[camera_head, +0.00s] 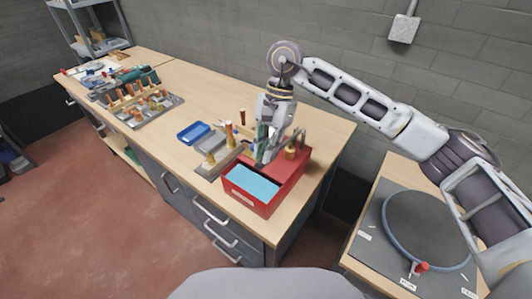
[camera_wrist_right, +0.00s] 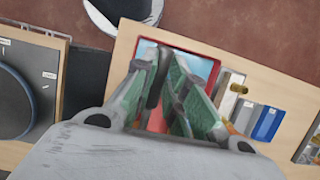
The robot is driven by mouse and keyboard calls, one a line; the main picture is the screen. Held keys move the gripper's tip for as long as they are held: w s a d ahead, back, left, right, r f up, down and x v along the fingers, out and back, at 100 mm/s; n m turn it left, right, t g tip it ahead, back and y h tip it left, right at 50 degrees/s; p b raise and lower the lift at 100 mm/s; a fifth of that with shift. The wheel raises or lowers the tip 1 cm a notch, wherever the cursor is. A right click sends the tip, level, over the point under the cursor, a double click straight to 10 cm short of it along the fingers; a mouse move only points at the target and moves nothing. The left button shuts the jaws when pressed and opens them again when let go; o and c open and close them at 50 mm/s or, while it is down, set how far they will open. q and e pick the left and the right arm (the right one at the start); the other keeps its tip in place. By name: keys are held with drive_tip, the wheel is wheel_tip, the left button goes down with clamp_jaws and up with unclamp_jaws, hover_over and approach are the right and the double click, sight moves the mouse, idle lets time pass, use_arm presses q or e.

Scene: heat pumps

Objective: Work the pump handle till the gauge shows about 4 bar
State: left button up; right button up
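The pump is a red box (camera_head: 262,206) with an open, blue-filled trough (camera_head: 252,184), standing at the right end of the workbench. A brass fitting (camera_head: 291,153) sits on its red top. My right gripper (camera_head: 263,153) points down over the back of the trough and covers part of the pump. In the right wrist view its green-padded fingers (camera_wrist_right: 167,66) stand over the red-rimmed trough (camera_wrist_right: 206,68). A dark rounded bar (camera_wrist_right: 158,80), perhaps the handle grip, shows between them; whether they clasp it is unclear. I cannot make out a gauge face or reading. My left gripper is not in view.
Blue (camera_head: 193,132) and grey (camera_head: 211,141) bins stand left of the pump. A tool rack (camera_head: 143,108) is farther left on the bench. A side table with a large dark disc (camera_head: 430,230) stands right, across a gap. Bare benchtop (camera_head: 215,92) lies behind the bins.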

drive_tip(key=shift+r+p, duration=0.85)
drive_tip(key=shift+r, duration=2.05)
drive_tip(key=shift+s+f, duration=0.1)
